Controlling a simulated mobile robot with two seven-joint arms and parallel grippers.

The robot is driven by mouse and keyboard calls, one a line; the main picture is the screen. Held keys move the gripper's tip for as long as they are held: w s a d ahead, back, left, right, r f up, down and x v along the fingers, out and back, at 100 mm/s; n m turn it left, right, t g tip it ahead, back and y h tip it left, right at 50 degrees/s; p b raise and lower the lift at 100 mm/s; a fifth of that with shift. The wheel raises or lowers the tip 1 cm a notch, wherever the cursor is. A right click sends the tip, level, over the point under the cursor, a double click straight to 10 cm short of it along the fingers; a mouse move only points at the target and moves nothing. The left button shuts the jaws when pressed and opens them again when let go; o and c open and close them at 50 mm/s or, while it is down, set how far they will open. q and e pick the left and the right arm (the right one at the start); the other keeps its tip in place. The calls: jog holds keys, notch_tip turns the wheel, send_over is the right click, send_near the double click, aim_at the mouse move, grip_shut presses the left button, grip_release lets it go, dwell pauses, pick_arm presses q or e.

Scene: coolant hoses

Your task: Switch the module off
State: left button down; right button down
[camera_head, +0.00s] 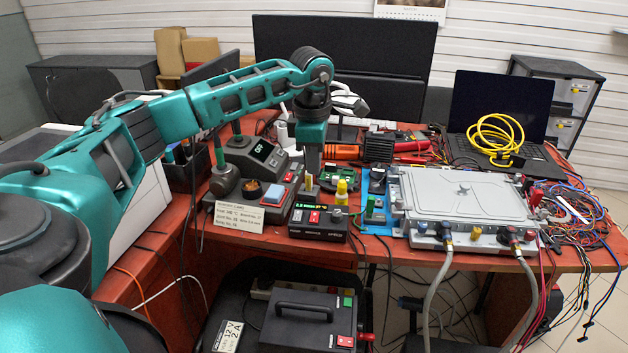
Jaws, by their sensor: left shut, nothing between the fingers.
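A flat grey box (455,194), which looks like the module, lies on the right part of the red bench. Two grey hoses (436,285) run down from coloured fittings on its front. I cannot make out a power switch on it. My left gripper (312,174) points down above and behind this black unit, left of the grey box. It is shut and empty. My right gripper is not in view.
A station with an "OFF" display (262,151) stands left of my gripper. A laptop (500,112) with a yellow cable coil and tangled wires crowd the right. Little bench is free.

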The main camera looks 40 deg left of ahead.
pick_arm(q)
jog(key=b, duration=0.1)
send_near(315, 214)
jog(key=f, duration=0.5)
jog(key=shift+w+a+f, duration=0.2)
jog(key=shift+w+f, duration=0.1)
jog(key=shift+f, duration=0.6)
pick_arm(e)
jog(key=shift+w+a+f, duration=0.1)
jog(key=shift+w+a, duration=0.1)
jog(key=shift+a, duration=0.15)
